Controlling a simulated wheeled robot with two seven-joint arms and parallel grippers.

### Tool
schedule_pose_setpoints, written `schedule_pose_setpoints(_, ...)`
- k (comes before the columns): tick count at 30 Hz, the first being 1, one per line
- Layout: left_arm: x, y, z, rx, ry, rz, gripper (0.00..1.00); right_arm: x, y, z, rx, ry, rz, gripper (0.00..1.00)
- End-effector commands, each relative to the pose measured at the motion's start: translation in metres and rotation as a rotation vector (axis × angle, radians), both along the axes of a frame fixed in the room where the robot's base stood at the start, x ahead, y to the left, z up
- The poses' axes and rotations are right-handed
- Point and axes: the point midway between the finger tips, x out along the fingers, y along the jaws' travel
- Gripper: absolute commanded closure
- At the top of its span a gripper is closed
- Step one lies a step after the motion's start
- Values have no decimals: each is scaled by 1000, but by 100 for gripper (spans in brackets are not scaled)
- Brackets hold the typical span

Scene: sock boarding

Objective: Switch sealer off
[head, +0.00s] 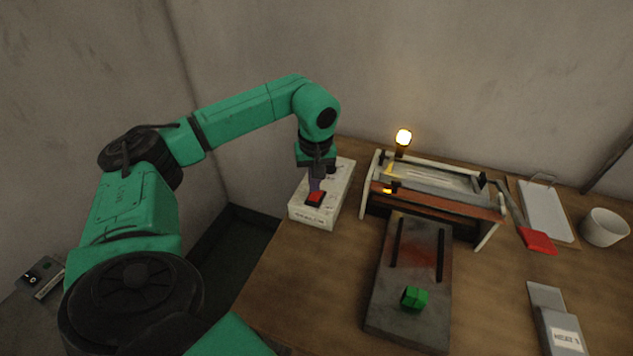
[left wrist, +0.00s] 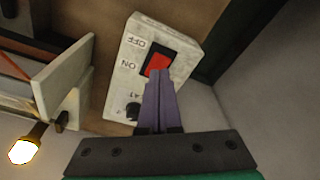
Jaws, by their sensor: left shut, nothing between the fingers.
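The sealer's white control box (head: 337,191) stands at the table's back left, with a red rocker switch (head: 315,197) on its top. In the left wrist view the box (left wrist: 132,75) shows OFF and ON labels, the red switch (left wrist: 157,63) and a dark knob (left wrist: 132,110). My left gripper (head: 316,186) is shut and empty, pointing down at the switch. In the left wrist view its purple fingertips (left wrist: 158,76) overlap the switch's near edge; I cannot tell whether they touch. The sealer (head: 430,187) stands right of the box. A lamp (head: 403,137) glows behind it.
A dark sliding plate (head: 385,310) with a green block (head: 414,298) lies in front of the sealer. A red-ended tool (head: 537,240), a white board (head: 546,212), a white cup (head: 604,228) and grey boxes (head: 562,335) are at right. The front left tabletop is clear.

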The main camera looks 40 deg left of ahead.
Motion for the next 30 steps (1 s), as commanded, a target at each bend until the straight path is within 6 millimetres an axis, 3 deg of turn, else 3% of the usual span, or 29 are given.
schedule_pose_setpoints(30, 0, 0, -16, 0, 0, 0, 100, 0, 2, -11, 3, 0, 0, 50)
